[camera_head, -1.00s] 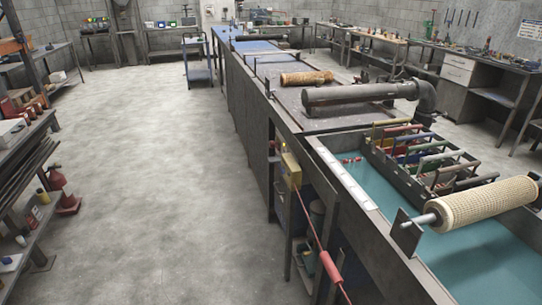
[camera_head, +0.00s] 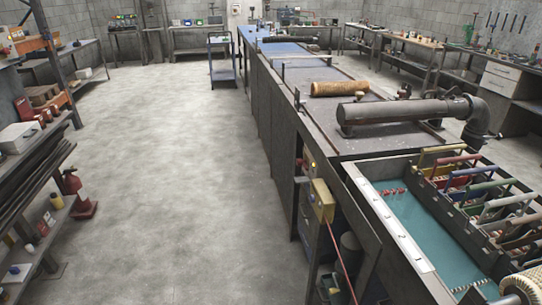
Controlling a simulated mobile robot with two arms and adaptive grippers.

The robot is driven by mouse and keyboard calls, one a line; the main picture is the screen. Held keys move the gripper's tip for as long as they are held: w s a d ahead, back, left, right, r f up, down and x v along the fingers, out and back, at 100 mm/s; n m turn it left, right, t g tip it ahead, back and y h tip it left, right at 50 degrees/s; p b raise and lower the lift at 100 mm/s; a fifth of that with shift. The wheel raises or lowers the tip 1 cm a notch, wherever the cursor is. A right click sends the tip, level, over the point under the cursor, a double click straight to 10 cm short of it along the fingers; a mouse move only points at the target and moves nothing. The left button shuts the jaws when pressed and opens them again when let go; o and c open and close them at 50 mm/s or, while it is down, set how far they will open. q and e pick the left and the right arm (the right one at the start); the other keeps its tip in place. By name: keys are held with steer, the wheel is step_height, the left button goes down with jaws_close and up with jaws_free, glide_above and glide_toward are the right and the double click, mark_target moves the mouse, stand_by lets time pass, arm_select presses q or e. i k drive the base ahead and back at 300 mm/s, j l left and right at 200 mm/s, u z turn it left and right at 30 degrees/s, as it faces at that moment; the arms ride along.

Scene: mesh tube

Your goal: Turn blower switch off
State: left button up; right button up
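A yellow box (camera_head: 322,201) is fixed to the near left side of the long machine bench, with a thin red line running down from it. A smaller control unit with a yellow spot (camera_head: 313,165) is just above and behind it. I cannot tell which of these carries the blower switch, nor its position; the details are too small. A grey horizontal pipe (camera_head: 405,112) with an elbow lies across the bench top. Neither of my grippers shows in the head view.
The teal tank (camera_head: 420,222) with a rack of coloured handles is at the right, a mesh roller (camera_head: 522,285) at the lower right corner. The concrete floor (camera_head: 190,180) between is clear.

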mark_target(300, 161)
steer(key=i+j+u, duration=0.25)
steer(key=i, duration=0.6)
steer(key=i+u, duration=0.25)
steer(key=i, duration=0.6)
steer(key=i+j+z, duration=0.1)
steer(key=i+z, duration=0.3)
steer(key=i+j+z, duration=0.2)
steer(key=z, duration=0.2)
steer(key=i+j+z, duration=0.4)
steer(key=i+l, duration=0.05)
